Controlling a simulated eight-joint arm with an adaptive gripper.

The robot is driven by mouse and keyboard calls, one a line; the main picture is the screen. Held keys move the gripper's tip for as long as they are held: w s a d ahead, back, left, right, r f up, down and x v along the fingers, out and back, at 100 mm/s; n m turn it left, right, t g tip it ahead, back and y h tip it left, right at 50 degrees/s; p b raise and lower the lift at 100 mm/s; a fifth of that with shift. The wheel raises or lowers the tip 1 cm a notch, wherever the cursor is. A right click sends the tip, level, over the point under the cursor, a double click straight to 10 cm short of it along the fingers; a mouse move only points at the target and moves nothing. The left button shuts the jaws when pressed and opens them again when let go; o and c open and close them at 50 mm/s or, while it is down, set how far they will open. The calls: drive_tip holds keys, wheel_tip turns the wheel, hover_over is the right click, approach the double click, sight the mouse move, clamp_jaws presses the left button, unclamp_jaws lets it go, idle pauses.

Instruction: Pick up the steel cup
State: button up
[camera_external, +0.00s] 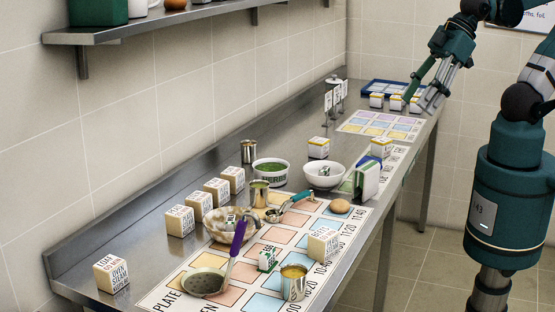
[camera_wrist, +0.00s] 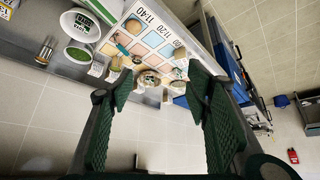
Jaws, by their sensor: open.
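Steel cups show in more than one place. A plain one (camera_external: 248,152) stands upright near the wall at the back of the counter. In the wrist view a small shiny cup-like cylinder (camera_wrist: 46,50) shows at the left. My gripper (camera_external: 417,101) is open and empty near the counter's far end, well away from these cups. Its two green fingers are spread wide in the wrist view (camera_wrist: 158,90).
White bowls (camera_external: 323,177), labelled boxes (camera_external: 180,220) and a blue tray (camera_external: 375,84) stand along the counter. A shelf (camera_external: 140,25) overhangs the left side.

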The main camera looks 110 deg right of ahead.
drive_tip(key=shift+o, duration=0.6)
drive_tip(key=shift+w, duration=0.1)
drive_tip(key=n+g+h, duration=0.1)
drive_tip(key=n+g, duration=0.6)
drive_tip(key=n, duration=1.1)
hover_over(259, 194)
drive_tip(key=s+d, duration=0.1)
wheel_tip(259, 194, down, 22)
drive_tip(key=shift+s+d+f, duration=0.1)
drive_tip(key=shift+d+f, duration=0.25)
drive_tip(key=shift+f, duration=0.1)
drive_tip(key=shift+d+f, duration=0.15)
drive_tip(key=shift+f, duration=1)
